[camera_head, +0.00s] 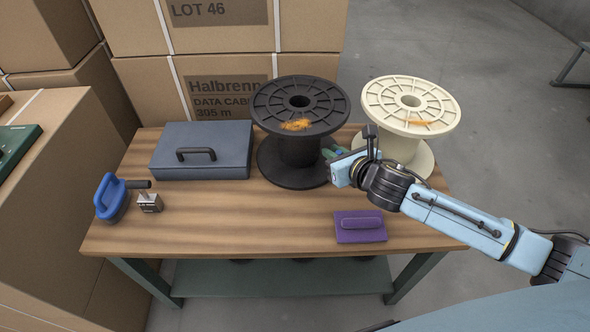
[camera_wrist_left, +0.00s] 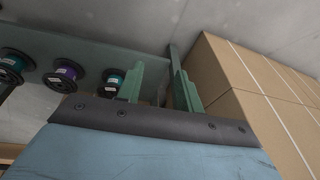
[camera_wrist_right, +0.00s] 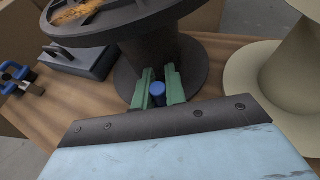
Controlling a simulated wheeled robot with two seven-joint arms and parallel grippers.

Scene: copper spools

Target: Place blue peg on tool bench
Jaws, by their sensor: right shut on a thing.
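The blue peg (camera_wrist_right: 157,94) shows its round end between the green fingers of my right gripper (camera_wrist_right: 160,84), which is shut on it. In the head view my right gripper (camera_head: 332,156) is beside the black spool (camera_head: 292,160), over the wooden bench (camera_head: 230,220); the peg is mostly hidden there. I cannot tell whether the peg touches the bench or the spool. My left gripper (camera_wrist_left: 158,84) is open and empty in the left wrist view, and is out of the head view.
A cream spool (camera_head: 400,150) stands behind my right arm. A grey case (camera_head: 202,150), a blue-handled tool (camera_head: 110,197), a small metal block (camera_head: 150,202) and a purple float (camera_head: 360,227) lie on the bench. The front middle is clear. Small thread spools (camera_wrist_left: 64,74) and cartons (camera_wrist_left: 245,85) are near my left gripper.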

